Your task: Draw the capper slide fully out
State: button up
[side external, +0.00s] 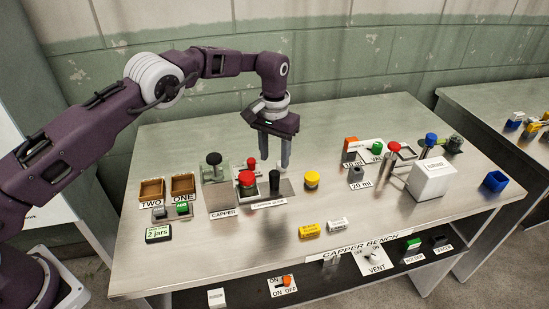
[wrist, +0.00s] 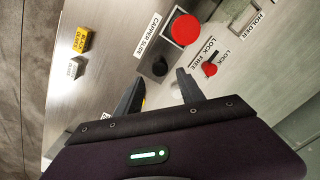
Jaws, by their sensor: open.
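The capper slide's label (side external: 268,204) reads CAPPER SLIDE in the side view, and the label also shows in the wrist view (wrist: 147,36). Beside it stands a dark upright handle (side external: 274,183), seen end-on as a black round knob (wrist: 160,67) in the wrist view. My gripper (side external: 275,164) points down above the handle, open and empty. In the wrist view the knob shows between and just beyond the fingertips (wrist: 160,79). I cannot tell the exact height gap. The capper (side external: 217,191) stands to the left of the handle.
A large red button (side external: 246,179) sits close left of the handle; it also shows in the wrist view (wrist: 185,29). A red lock lever (wrist: 210,69) is marked LOCK and FREE. A yellow round knob (side external: 312,180) stands to the right. The bench front (side external: 220,260) is mostly clear.

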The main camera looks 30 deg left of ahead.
aim_at(273, 174)
jog(key=shift+d+f+t, duration=0.2)
jog(key=shift+f+t, duration=0.35)
jog(key=shift+t, duration=0.25)
jog(key=shift+s+f+t, duration=0.15)
jog(key=shift+s+t, duration=0.25)
jog(key=shift+t, duration=0.2)
jog(key=shift+s+a+f+t, duration=0.1)
jog(key=shift+s+a+t, duration=0.1)
jog(key=shift+s+t, duration=0.7)
jog(key=x, duration=0.6)
jog(key=shift+w+f, duration=0.1)
jog(key=shift+f, duration=0.3)
grip_shut()
